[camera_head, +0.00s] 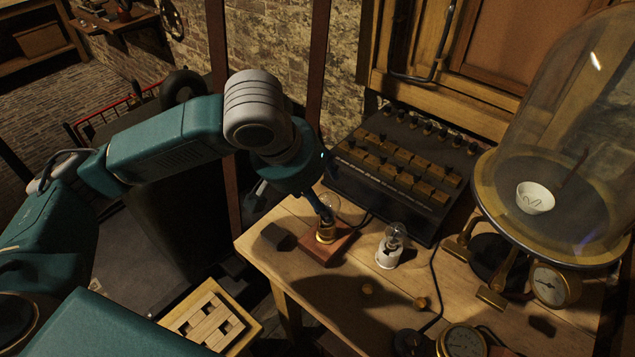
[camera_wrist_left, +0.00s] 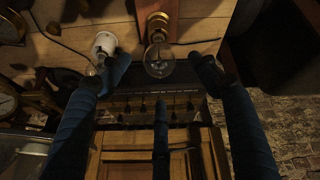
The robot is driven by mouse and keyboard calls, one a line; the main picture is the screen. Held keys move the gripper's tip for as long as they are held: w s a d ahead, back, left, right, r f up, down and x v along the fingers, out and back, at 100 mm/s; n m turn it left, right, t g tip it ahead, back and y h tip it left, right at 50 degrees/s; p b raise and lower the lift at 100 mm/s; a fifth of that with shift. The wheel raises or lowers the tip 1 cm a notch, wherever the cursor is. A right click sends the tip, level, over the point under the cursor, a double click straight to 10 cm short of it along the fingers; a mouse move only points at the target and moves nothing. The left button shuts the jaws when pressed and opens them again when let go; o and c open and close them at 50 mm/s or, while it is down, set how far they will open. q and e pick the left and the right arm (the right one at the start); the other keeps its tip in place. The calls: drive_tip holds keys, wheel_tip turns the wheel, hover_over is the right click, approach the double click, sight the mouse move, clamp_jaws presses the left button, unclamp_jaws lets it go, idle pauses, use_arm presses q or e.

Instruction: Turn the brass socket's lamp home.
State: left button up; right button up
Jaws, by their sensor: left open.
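The brass socket (camera_head: 326,236) stands on a reddish wooden block (camera_head: 312,252) near the bench's left edge. Its clear glass lamp (camera_head: 331,202) sits upright in it. In the left wrist view the lamp (camera_wrist_left: 159,62) and brass socket (camera_wrist_left: 157,27) are near the top centre. My left gripper (camera_head: 320,208) comes down over the lamp with its dark blue fingers open. In the left wrist view the side fingertips (camera_wrist_left: 163,66) lie on either side of the lamp with visible gaps. I cannot tell how far the lamp is screwed in. My right gripper is out of view.
A white socket with a clear bulb (camera_head: 389,250) stands close to the right of the block. A black panel with brass blocks (camera_head: 395,172) lies behind. A glass bell jar (camera_head: 560,130) and gauges fill the right.

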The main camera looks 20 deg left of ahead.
sight(329, 206)
use_arm(q)
drive_tip(key=x, duration=0.3)
drive_tip(key=shift+w+f, duration=0.1)
drive_tip(key=shift+f, duration=0.15)
drive_tip(key=x, duration=0.3)
drive_tip(key=shift+w+d+f, duration=0.1)
drive_tip(key=shift+w+f, duration=0.15)
drive_tip(key=shift+w, duration=0.05)
drive_tip(key=shift+w+d+f, duration=0.1)
drive_tip(key=shift+w+f, duration=0.1)
drive_tip(key=shift+f, duration=0.35)
drive_tip(key=shift+c, duration=1.1)
drive_tip(key=c, duration=1.2)
drive_tip(key=shift+m+p, duration=0.4)
drive_tip(key=shift+p, duration=0.1)
drive_tip(key=shift+m+g+h+p, duration=0.5)
drive_tip(key=shift+m+h+p, duration=0.3)
drive_tip(key=shift+m+p, duration=1.2)
drive_tip(key=shift+d+m+p, duration=0.1)
drive_tip(key=shift+m+p, duration=0.2)
drive_tip(key=shift+m, duration=0.3)
drive_tip(key=shift+s, duration=0.1)
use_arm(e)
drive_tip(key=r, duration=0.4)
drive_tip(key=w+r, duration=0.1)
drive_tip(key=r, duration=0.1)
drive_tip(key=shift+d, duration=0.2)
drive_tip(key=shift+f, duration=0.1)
use_arm(q)
drive_tip(key=shift+m, duration=0.3)
